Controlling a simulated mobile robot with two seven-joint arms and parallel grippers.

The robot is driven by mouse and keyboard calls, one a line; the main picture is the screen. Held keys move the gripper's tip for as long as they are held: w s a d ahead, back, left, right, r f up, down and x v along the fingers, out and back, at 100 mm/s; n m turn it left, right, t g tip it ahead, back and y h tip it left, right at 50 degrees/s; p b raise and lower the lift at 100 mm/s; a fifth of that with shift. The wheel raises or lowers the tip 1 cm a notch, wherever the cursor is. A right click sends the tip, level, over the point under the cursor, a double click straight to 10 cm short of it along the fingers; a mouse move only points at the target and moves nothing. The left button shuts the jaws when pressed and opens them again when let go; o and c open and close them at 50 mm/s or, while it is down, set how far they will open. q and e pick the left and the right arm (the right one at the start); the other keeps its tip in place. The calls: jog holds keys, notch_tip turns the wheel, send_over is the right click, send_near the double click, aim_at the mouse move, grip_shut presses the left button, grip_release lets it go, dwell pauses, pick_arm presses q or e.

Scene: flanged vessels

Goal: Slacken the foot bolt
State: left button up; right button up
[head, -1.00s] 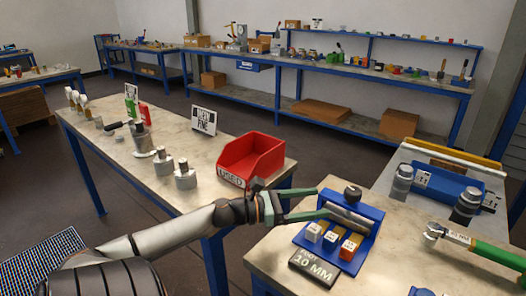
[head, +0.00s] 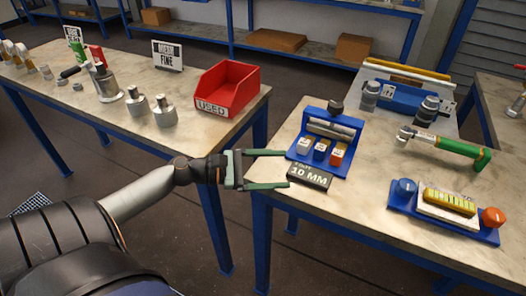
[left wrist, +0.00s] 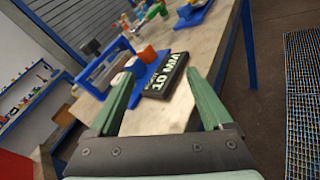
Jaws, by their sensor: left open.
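A blue stand (head: 318,164) on the right-hand table holds a grey metal bar and a row of small blocks: white (head: 303,146), dark blue (head: 321,149) and orange (head: 338,154). A black label (head: 309,176) reading "FOOT 10 MM" lies in front of it. A wrench with a green handle (head: 462,152) lies farther right. My left gripper (head: 286,169) is open and empty at the table's left edge, beside the stand and label. In the left wrist view, its spread fingers (left wrist: 160,76) point toward the label (left wrist: 166,76) and stand. No foot bolt can be made out. My right gripper is out of view.
A red bin (head: 228,88) marked "USED" and metal weights (head: 164,110) stand on the left table. A floor gap separates the tables. A blue tray (head: 400,203) with a yellow piece (head: 450,200) and knobs is at front right. Cylinders (head: 428,110) stand behind the wrench.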

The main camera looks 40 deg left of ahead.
pick_arm(q)
jog(key=s+d+f+m+g, duration=0.1)
jog(key=s+d+f+m, duration=0.1)
jog(key=s+m, duration=0.1)
jog(key=shift+s+d+f+g, duration=0.1)
jog(key=shift+d+f+g, duration=0.2)
jog(key=shift+g, duration=0.1)
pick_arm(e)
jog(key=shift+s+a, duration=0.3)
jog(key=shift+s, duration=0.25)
